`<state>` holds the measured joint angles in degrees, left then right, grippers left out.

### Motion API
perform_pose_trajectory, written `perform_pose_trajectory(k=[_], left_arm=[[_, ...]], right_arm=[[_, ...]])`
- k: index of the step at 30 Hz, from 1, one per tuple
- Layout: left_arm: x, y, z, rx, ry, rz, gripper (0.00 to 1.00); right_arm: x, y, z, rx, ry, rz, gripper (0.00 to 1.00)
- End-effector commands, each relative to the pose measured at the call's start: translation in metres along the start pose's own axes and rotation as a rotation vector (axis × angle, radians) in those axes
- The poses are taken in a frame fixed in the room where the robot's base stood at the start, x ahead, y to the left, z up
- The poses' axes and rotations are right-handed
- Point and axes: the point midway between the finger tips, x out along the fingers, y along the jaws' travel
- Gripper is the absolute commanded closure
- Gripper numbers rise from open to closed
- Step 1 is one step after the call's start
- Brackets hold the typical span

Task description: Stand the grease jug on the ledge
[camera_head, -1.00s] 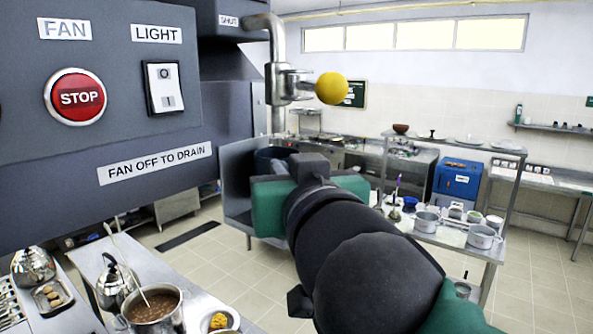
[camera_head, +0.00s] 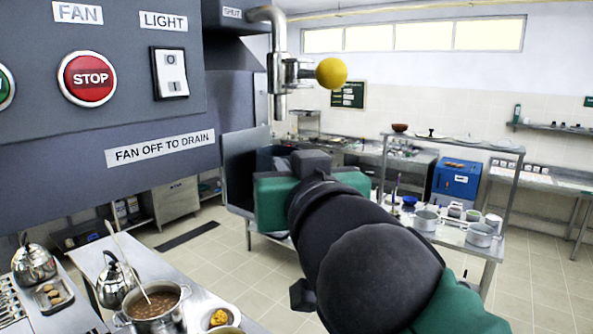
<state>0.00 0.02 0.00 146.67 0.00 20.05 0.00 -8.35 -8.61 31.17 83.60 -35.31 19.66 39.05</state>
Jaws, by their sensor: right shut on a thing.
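My right gripper (camera_head: 290,190), with green and black parts, reaches in from the lower right and is shut. Its fingertips are hidden behind its own body. A dark blue rounded thing, which looks like the grease jug (camera_head: 266,158), shows just beyond it; most of it is hidden, so I cannot tell its tilt or whether it touches anything. Behind it to the left stands a grey metal panel (camera_head: 240,160) on a legged stand, which may be the ledge. A drain pipe (camera_head: 279,75) with a yellow ball knob (camera_head: 331,73) hangs above. My left gripper is not in view.
A grey hood box with a red STOP button (camera_head: 87,79) and a label reading "FAN OFF TO DRAIN" fills the upper left. A soup pot (camera_head: 153,307) and kettles (camera_head: 117,283) stand on the lower-left counter. A steel table (camera_head: 455,240) with pots stands at the right.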

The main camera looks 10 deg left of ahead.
Motion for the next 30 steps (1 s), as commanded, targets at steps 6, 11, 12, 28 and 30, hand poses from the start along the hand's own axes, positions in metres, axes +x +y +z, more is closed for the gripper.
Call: perform_pose_trajectory(k=[6,11,12,28,30], left_arm=[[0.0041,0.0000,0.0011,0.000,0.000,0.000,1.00],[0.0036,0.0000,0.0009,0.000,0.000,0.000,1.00],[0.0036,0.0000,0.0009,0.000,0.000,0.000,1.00],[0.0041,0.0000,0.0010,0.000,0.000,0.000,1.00],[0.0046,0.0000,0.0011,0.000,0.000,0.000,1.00]], right_arm=[[0.0015,0.0009,0.0027,0.001,0.001,0.000,1.00],[0.0017,0.0009,0.0024,0.001,0.001,0.000,1.00],[0.0017,0.0010,0.0024,0.001,0.001,0.000,0.84],[0.0025,0.0016,0.0036,0.001,-0.002,0.000,0.62],[0.0027,0.0029,0.0033,0.001,-0.001,0.000,0.62]])
